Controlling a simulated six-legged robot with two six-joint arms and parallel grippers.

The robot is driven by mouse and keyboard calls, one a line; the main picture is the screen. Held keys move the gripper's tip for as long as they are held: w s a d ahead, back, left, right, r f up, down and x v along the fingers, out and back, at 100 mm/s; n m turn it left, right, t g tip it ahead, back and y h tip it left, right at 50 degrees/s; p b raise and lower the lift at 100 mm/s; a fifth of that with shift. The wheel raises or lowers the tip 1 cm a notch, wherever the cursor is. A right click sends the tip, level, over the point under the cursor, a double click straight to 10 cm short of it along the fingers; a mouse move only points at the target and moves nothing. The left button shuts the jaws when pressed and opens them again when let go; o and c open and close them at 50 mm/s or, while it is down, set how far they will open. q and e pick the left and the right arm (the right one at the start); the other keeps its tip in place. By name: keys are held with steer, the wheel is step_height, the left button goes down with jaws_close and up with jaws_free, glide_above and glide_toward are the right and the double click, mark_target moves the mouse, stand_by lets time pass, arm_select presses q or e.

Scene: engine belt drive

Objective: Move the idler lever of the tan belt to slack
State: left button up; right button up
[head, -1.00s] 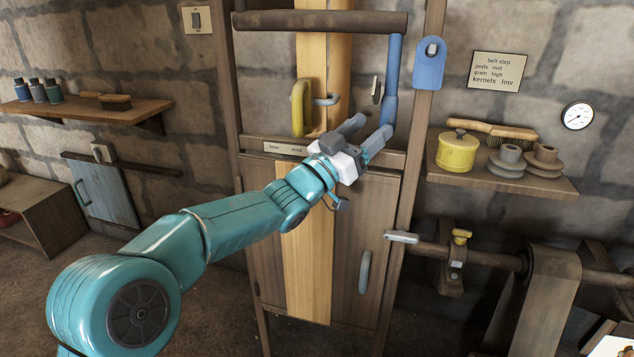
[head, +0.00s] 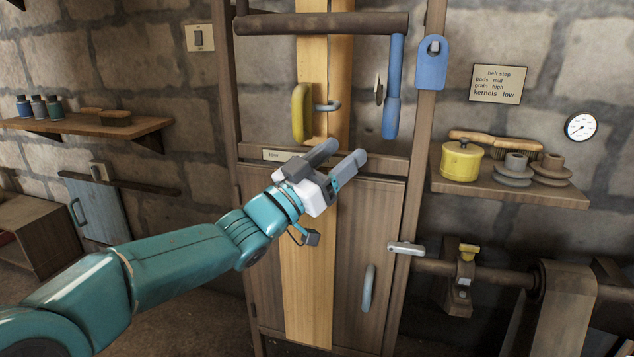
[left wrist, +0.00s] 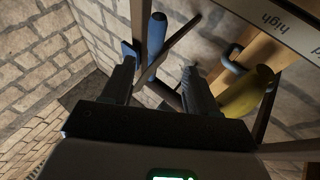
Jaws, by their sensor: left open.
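The tan belt (head: 308,250) runs vertically down the wooden frame, in front of the cabinet. A lever with a blue grip (head: 391,118) hangs to its right, below the dark horizontal bar. A yellow handle (head: 302,113) stands upright at the belt's left edge. I cannot tell for certain which is the tan belt's idler lever. My left gripper (head: 340,158) is open and empty, in front of the frame's crossrail, below and left of the blue grip. In the left wrist view the blue grip (left wrist: 156,45) shows beyond the fingers and the yellow handle (left wrist: 243,95) to their right. My right gripper is out of view.
A label plate (head: 272,155) is on the crossrail, partly behind my gripper. A blue tag (head: 431,65) hangs on the right post. A shelf (head: 500,192) with a yellow pot (head: 461,161) and a shaft (head: 495,274) lie to the right.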

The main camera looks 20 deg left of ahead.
arm_select(q)
steer(key=shift+b+v, duration=1.35)
steer(key=shift+v, duration=1.1)
steer(key=shift+r, duration=0.15)
steer(key=v, duration=1.6)
steer(key=shift+s+a, duration=0.15)
steer(key=shift+a, duration=0.05)
